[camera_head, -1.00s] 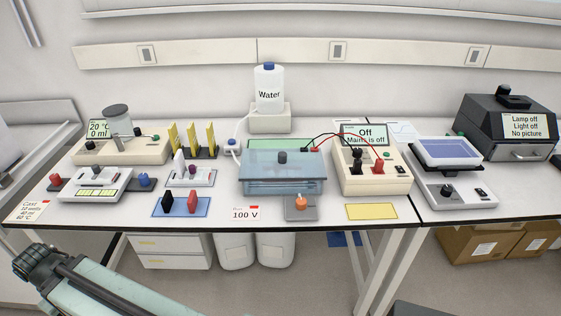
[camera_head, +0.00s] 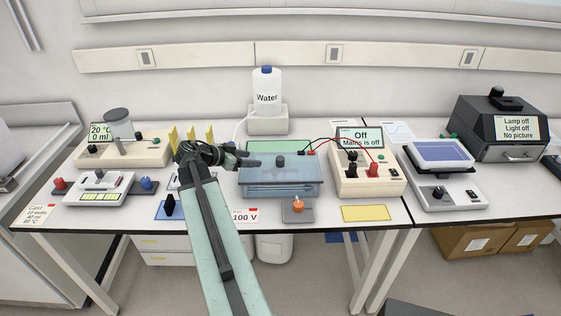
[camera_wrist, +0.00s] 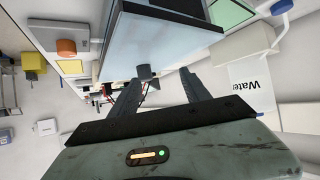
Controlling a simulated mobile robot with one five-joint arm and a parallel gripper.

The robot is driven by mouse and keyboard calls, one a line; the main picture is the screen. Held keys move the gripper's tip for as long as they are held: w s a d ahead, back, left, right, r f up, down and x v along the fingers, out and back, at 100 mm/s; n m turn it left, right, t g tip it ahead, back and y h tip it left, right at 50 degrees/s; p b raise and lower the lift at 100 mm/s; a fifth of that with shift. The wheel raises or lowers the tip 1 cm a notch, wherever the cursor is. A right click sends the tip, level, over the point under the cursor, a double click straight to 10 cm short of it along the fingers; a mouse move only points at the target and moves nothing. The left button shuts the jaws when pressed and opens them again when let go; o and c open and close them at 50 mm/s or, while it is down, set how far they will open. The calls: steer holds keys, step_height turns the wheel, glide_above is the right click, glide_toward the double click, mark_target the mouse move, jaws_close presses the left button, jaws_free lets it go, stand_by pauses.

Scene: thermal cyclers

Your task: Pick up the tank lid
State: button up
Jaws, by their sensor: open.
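The tank lid (camera_head: 304,166) is a translucent blue cover with a dark round knob (camera_head: 281,161) on top, and it sits on the blue gel tank (camera_head: 280,188) on the bench. In the wrist view the lid (camera_wrist: 160,40) is a pale blue panel, with its knob (camera_wrist: 144,72) near the left fingertip. My gripper (camera_head: 250,160) is at the tank's left side, pointing right toward the knob at about its height. In the wrist view my gripper (camera_wrist: 161,79) has its two fingers spread, with nothing held between them.
A water bottle (camera_head: 267,92) on a white stand is behind the tank. The power supply (camera_head: 367,182), with red and black leads to the tank, is at its right. An orange knob unit (camera_head: 298,209) is in front. Yellow combs (camera_head: 191,136) are behind my arm.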

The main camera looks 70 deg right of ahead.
steer(key=m, duration=0.1)
glide_toward(279, 158)
steer(key=d, duration=0.1)
steer(key=d+f, duration=0.1)
steer(key=d, duration=0.1)
steer(key=shift+s+g, duration=0.15)
steer(key=shift+g, duration=0.25)
steer(key=shift+b+x, duration=0.65)
steer(key=shift+x, duration=0.7)
steer(key=s+d+f+b, duration=0.2)
steer(key=f, duration=0.1)
steer(key=shift+s+d+b, duration=0.25)
steer(key=shift+s+b, duration=0.05)
steer(key=shift+b, duration=0.1)
steer(key=shift+s+d+f, duration=0.1)
steer(key=shift+s+d, duration=0.05)
steer(key=shift+d, duration=0.1)
jaws_close()
